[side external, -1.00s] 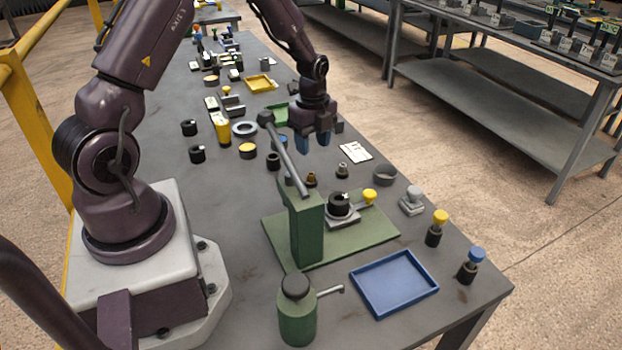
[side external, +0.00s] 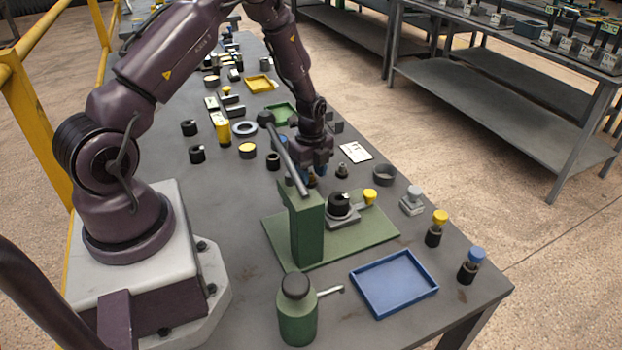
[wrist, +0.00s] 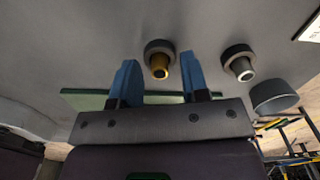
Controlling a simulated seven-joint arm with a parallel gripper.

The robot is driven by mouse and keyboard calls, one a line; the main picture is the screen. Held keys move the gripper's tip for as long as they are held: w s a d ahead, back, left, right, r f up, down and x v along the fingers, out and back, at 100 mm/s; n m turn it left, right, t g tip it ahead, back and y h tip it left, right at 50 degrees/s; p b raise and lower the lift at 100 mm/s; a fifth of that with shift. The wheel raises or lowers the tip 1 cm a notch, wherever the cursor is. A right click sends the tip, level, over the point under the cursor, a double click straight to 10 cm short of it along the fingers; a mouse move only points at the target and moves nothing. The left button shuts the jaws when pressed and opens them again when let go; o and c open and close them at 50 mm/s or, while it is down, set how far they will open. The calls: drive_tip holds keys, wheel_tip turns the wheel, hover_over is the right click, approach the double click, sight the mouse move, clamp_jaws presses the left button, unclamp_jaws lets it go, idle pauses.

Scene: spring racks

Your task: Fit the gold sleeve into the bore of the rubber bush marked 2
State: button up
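The gold sleeve (wrist: 161,66) stands on the bench in the wrist view, with a dark ring around its far end. My gripper (wrist: 160,78) is open, with one blue finger on each side of the sleeve and gaps showing on both sides. In the side view my gripper (side external: 316,178) is low over the bench and mostly hides the sleeve. A black bush (side external: 340,202) sits on the grey holder of the green press. Other black bushes stand at the left (side external: 190,127), below it (side external: 197,154) and near the gripper (side external: 273,161). I cannot read which is marked 2.
A silver sleeve (wrist: 238,68) stands right of the gold one. The green press (side external: 306,225), with its raised lever, stands close in front of my gripper.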

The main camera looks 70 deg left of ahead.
sight(312, 174)
clamp_jaws()
drive_tip(key=shift+r, duration=0.2)
wheel_tip(312, 174, up, 9)
drive_tip(key=shift+w+d+f, duration=0.1)
drive_tip(key=shift+f, duration=0.1)
drive_tip(key=w+d+r+m, duration=0.1)
drive_tip(key=d+r+m, duration=0.4)
drive_tip(key=d, duration=0.7)
drive_tip(key=f, duration=0.2)
drive_tip(key=d+f, duration=0.1)
drive_tip(key=f, duration=0.1)
drive_tip(key=shift+s+f, duration=0.1)
drive_tip(key=shift+s, duration=0.3)
drive_tip(key=shift+a+f, duration=0.1)
drive_tip(key=shift+f, duration=2.3)
